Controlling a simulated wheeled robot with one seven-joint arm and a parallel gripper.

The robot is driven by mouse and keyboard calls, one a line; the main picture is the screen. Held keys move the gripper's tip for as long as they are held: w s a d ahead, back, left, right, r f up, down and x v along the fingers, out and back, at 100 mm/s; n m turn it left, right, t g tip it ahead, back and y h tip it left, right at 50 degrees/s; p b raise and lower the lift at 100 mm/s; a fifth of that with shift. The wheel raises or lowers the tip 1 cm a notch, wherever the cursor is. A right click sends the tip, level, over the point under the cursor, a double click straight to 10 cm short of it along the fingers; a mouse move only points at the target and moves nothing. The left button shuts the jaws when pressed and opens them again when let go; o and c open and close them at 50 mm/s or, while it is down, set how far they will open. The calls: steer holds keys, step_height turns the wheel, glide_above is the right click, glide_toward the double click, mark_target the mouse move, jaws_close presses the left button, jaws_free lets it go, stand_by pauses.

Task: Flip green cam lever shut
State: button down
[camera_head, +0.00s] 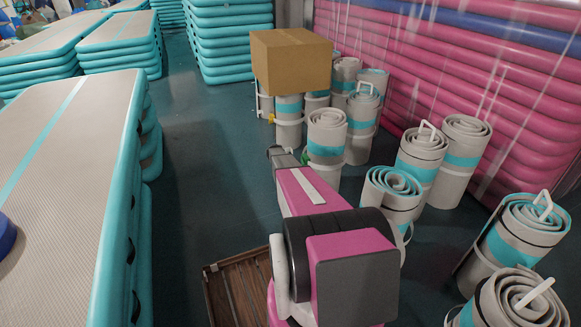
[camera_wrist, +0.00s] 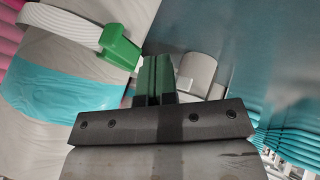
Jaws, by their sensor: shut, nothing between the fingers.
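The green cam lever (camera_wrist: 120,46) sits at the end of a white strap (camera_wrist: 70,20) around a grey rolled mat (camera_wrist: 62,64) with a turquoise band. In the head view the green lever (camera_head: 305,158) is a small patch on the left side of the roll (camera_head: 327,128). It points outward toward my fingers; I cannot tell its exact angle. My gripper (camera_wrist: 156,78) is shut and empty, with its fingertips just right of the lever. Whether they touch is unclear. In the head view my gripper (camera_head: 278,152) is small and partly hidden by my arm.
Several other rolled mats (camera_head: 466,150) stand around and behind this roll. A cardboard box (camera_head: 291,62) rests on rolls at the back. Turquoise-edged inflatable tracks (camera_head: 120,150) lie left, with clear floor (camera_head: 205,150) between. Pink inflatables (camera_head: 470,75) line the right.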

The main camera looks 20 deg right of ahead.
steer(key=v, duration=0.6)
steer(key=shift+r, duration=0.2)
steer(key=shift+s+a, duration=0.1)
steer(key=s+a+r+n+g+y, duration=0.1)
steer(key=s+a+r+y, duration=0.1)
steer(key=s+a+r, duration=0.5)
steer(key=s+a+r+n+g+y, duration=0.1)
steer(key=s+a+r, duration=0.6)
steer(key=s, duration=1.5)
steer(key=s+a+r+n+g+y, duration=0.1)
steer(key=s+a+r, duration=0.6)
steer(key=s+a, duration=0.7)
steer(key=a+n+y, duration=0.1)
steer(key=y, duration=0.1)
steer(key=shift+s+a+y, duration=0.15)
steer(key=shift+a+y, duration=0.2)
steer(key=shift+y, duration=0.05)
